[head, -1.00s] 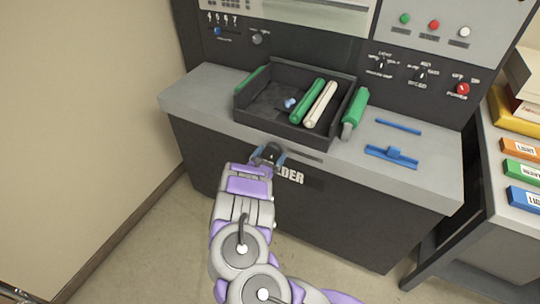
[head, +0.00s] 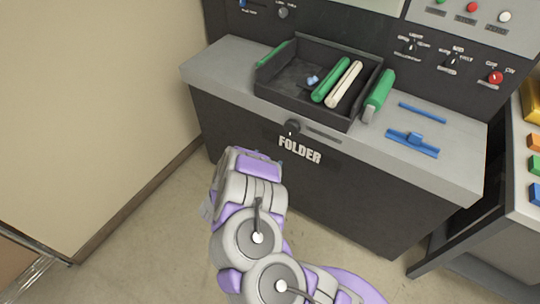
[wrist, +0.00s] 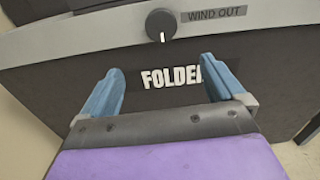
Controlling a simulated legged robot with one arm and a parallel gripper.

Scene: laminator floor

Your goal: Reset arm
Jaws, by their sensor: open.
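My gripper shows in the wrist view (wrist: 165,85) with its two blue fingers spread wide and nothing between them. It faces the dark front panel of the folder machine (head: 330,185), below the black knob (wrist: 161,24) beside the "WIND OUT" label. The gripper is apart from the knob. In the head view, my purple and grey arm stands in front of the machine at the lower middle and mostly hides the gripper. The knob (head: 292,126) also shows there on the machine's front edge.
A black tray (head: 283,92) on the grey counter holds a green roller, a white roller and a small blue piece. A green roller (head: 378,95) and blue parts (head: 413,144) lie to its right. A table with colored blocks stands at right.

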